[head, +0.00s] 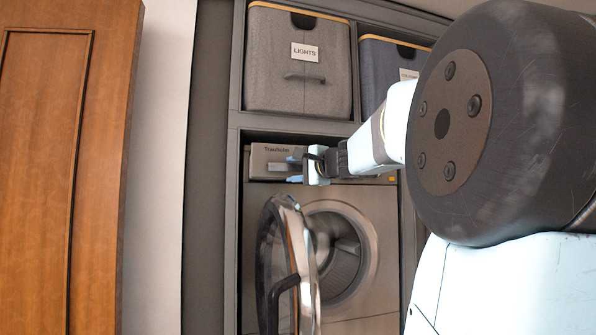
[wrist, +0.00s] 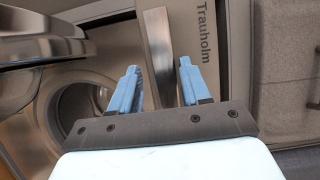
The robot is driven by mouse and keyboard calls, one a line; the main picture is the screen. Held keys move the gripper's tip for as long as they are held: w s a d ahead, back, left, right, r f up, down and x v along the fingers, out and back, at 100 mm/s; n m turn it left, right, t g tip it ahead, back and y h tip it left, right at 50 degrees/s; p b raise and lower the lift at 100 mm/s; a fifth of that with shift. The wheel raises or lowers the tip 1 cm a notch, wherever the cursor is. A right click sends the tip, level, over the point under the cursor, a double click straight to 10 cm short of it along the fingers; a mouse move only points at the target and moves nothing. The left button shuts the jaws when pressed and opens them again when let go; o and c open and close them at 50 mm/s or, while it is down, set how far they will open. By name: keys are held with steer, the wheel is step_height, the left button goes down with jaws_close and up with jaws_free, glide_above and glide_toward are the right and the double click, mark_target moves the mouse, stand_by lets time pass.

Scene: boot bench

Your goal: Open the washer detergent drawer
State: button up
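The detergent drawer front (head: 262,155), marked "Trauholm", is at the upper left of the washer (head: 371,211) in the head view and looks closed. The lettered drawer front (wrist: 207,60) also shows in the wrist view. Its metallic bar handle (wrist: 158,45) runs between my fingers in that picture. My gripper (head: 291,170) is in front of the drawer, with its blue fingers spread. In the wrist view my gripper (wrist: 158,68) is open, one finger on each side of the handle. I cannot tell whether either finger touches it.
The washer's round door (head: 305,285) stands open below my gripper, jutting outward. A grey "LIGHTS" bin (head: 300,95) and a darker bin (head: 374,75) sit on the shelf above. A wooden door (head: 45,170) stands at the left.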

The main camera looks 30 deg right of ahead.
steer(key=shift+s+r, duration=0.1)
steer(key=shift+s, duration=0.05)
steer(key=shift+s, duration=0.35)
steer(key=s+d, duration=0.1)
steer(key=s, duration=1.1)
steer(key=shift+s+d, duration=0.25)
steer(key=shift+s, duration=0.15)
